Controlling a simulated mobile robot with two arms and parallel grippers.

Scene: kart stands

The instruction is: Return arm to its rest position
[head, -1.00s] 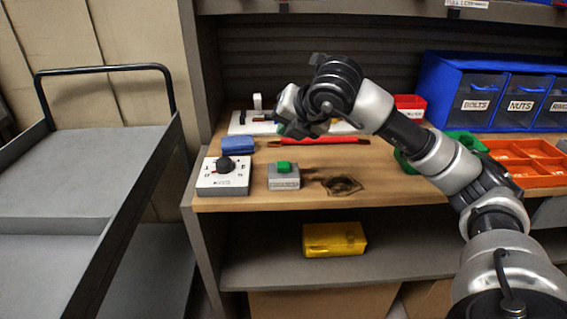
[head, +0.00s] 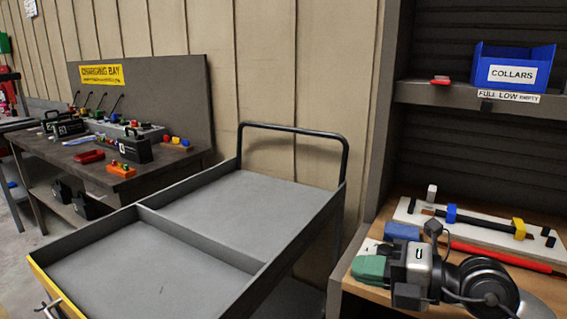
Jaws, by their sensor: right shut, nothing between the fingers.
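My right gripper (head: 372,268) is at the lower right of the head view, over the left end of the wooden shelf top (head: 540,284). The dark wrist and arm run off the bottom right. The gripper hides part of a white box (head: 368,246) behind it. My left gripper is not in view.
A grey cart (head: 240,215) with a black handle stands left of the shelf unit. A charging bench (head: 185,160) is at the far left. A white board (head: 483,222) and a red rod (head: 500,257) lie behind the arm. A blue collars bin (head: 513,68) sits above.

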